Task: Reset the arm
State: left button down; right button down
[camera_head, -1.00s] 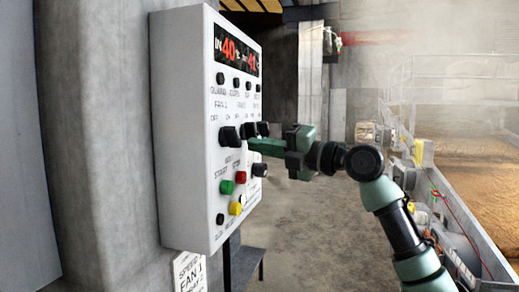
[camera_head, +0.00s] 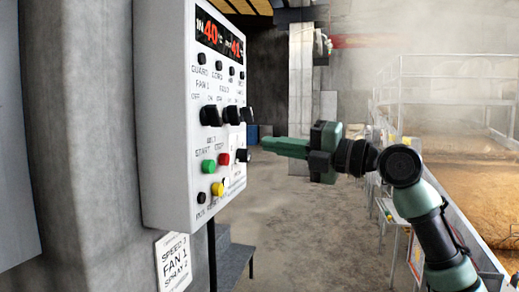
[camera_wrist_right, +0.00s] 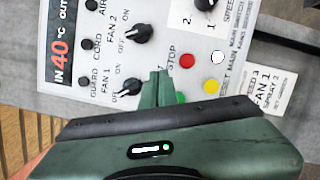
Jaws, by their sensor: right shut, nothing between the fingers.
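My right gripper (camera_head: 268,146) is shut and empty. In the head view it points left at the control panel (camera_head: 165,120), with a gap between its fingertips and the panel's knobs. The panel is a white box with a red-digit display (camera_head: 219,38), black knobs (camera_head: 211,115), a green button (camera_head: 208,166), a red button (camera_head: 224,159) and a yellow button (camera_head: 218,189). In the right wrist view the shut green fingers (camera_wrist_right: 157,88) point at the panel and partly cover the green button (camera_wrist_right: 181,98). My left gripper does not show.
A concrete pillar (camera_head: 85,120) stands behind the panel on the left. A paper sign (camera_head: 173,262) hangs below it, near dark steps (camera_head: 232,262). A long bed of steaming grain (camera_head: 465,165) with railings lies at the right. The floor (camera_head: 300,225) between is clear.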

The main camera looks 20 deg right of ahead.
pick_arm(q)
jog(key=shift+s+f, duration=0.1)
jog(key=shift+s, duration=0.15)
pick_arm(e)
jog(key=shift+s+d, duration=0.2)
